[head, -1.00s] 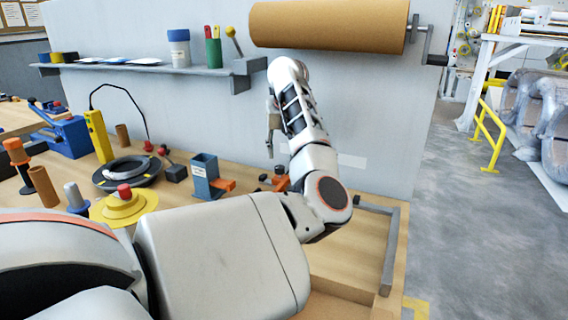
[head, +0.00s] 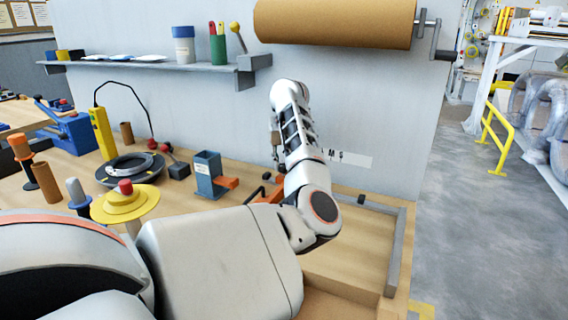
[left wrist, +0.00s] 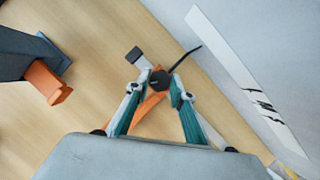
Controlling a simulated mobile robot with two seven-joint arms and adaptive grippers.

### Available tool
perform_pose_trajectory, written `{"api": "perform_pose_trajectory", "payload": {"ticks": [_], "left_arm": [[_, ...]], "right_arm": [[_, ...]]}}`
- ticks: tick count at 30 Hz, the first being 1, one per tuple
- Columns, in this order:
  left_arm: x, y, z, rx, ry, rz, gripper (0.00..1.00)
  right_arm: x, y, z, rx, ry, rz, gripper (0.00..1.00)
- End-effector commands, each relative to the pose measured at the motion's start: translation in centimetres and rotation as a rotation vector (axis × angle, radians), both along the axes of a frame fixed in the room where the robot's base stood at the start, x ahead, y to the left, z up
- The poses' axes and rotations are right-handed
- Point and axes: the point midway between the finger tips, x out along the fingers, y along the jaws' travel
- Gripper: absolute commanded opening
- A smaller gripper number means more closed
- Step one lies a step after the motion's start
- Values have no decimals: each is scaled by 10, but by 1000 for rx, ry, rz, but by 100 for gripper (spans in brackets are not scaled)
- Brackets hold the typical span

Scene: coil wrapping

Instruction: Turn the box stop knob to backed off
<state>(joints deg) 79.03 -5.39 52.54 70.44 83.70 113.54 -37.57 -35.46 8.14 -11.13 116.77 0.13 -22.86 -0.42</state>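An orange fitting (left wrist: 148,106) with a black hexagonal knob (left wrist: 159,79), a thin black lever and a grey-tipped arm lies between and beyond my left fingertips in the left wrist view. I take this for the box stop knob, but no label on it is readable. In the head view the orange and black fitting (head: 268,191) is on the bench near the wall, partly hidden by my arm. My left gripper (head: 276,153) points down above it; in the wrist view its teal fingers (left wrist: 157,90) stand apart around the knob. Contact cannot be told. My right gripper is not seen.
A blue-grey holder (head: 208,172) with an orange foot stands left of the fitting. The wall carries a white label strip (head: 350,158) and a brown paper roll (head: 335,24). A grey rail (head: 394,255) edges the bench at right. Tools and a coil crowd the left.

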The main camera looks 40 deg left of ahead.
Motion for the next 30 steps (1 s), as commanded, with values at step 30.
{"api": "perform_pose_trajectory", "payload": {"ticks": [30], "left_arm": [[1, -1, 0, 0, 0, 141, 39]], "right_arm": [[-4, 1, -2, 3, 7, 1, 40]]}}
